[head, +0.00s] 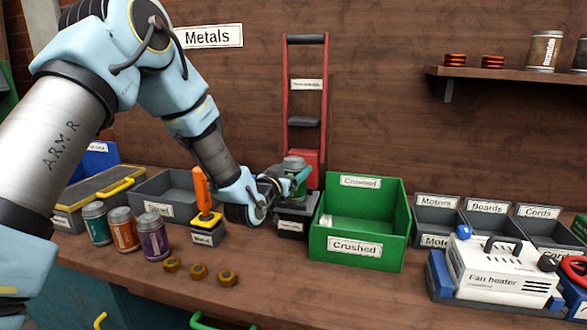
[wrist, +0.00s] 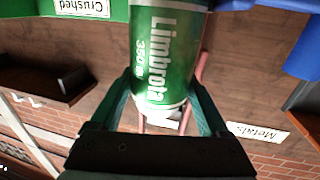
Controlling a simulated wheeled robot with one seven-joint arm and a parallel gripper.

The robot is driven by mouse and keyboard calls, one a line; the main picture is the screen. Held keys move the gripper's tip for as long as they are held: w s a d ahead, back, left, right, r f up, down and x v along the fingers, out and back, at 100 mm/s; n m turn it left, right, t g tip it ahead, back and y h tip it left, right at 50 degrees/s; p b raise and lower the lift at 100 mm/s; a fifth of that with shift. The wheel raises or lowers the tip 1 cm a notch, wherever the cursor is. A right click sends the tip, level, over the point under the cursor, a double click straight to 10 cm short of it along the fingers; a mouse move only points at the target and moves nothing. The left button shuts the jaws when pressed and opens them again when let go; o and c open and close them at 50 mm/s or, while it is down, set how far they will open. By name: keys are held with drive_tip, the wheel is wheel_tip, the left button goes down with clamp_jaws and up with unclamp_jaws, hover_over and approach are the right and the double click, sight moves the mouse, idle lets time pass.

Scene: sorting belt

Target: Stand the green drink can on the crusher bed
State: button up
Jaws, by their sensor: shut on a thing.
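The green drink can (head: 295,166) is upright between the fingers of my gripper (head: 297,182), which is shut on it. In the wrist view the can (wrist: 165,45) shows its "Limbrota" label, with a finger of my gripper (wrist: 164,95) on each side. The can crusher (head: 325,100) has red uprights and a grey cross plate above the can. Its dark crusher bed (head: 296,210) is directly below the can and partly hidden by my gripper. I cannot tell whether the can's bottom touches the bed.
A green Crushed bin (head: 360,249) stands close right of the crusher, with a flattened can inside. Left are an orange-handled tool (head: 203,195), a grey bin (head: 160,190) and three cans (head: 123,228). Brass nuts (head: 198,271) lie in front. A fan heater (head: 500,275) is far right.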

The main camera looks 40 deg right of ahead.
drive_tip(key=shift+f+b, duration=0.3)
drive_tip(key=o, duration=1.2)
drive_tip(key=shift+r, duration=0.1)
drive_tip(key=shift+c, duration=0.2)
drive_tip(key=shift+r, duration=0.1)
drive_tip(key=b+v, duration=0.3)
drive_tip(key=v, duration=0.9)
drive_tip(key=w+a+f+n+y, duration=0.2)
drive_tip(key=w+a+y, duration=0.2)
drive_tip(key=a, duration=0.5)
drive_tip(key=w+a+f+n+t+y, duration=0.1)
drive_tip(key=w+a+f+n+y, duration=0.25)
drive_tip(key=a, duration=0.55)
drive_tip(key=w+a+f+n+y, duration=0.1)
drive_tip(key=w+a+y, duration=0.35)
drive_tip(key=a, duration=0.45)
drive_tip(key=s+a+n+g+y, duration=0.2)
drive_tip(key=s+a, duration=0.3)
drive_tip(key=a, duration=0.5)
drive_tip(key=s+a+n+g+y, duration=0.2)
drive_tip(key=s+a+n+g, duration=0.1)
drive_tip(key=a, duration=0.7)
drive_tip(key=shift+s+a+f+n+g+y, duration=0.35)
drive_tip(key=shift+s+n, duration=0.2)
drive_tip(key=shift+s, duration=0.6)
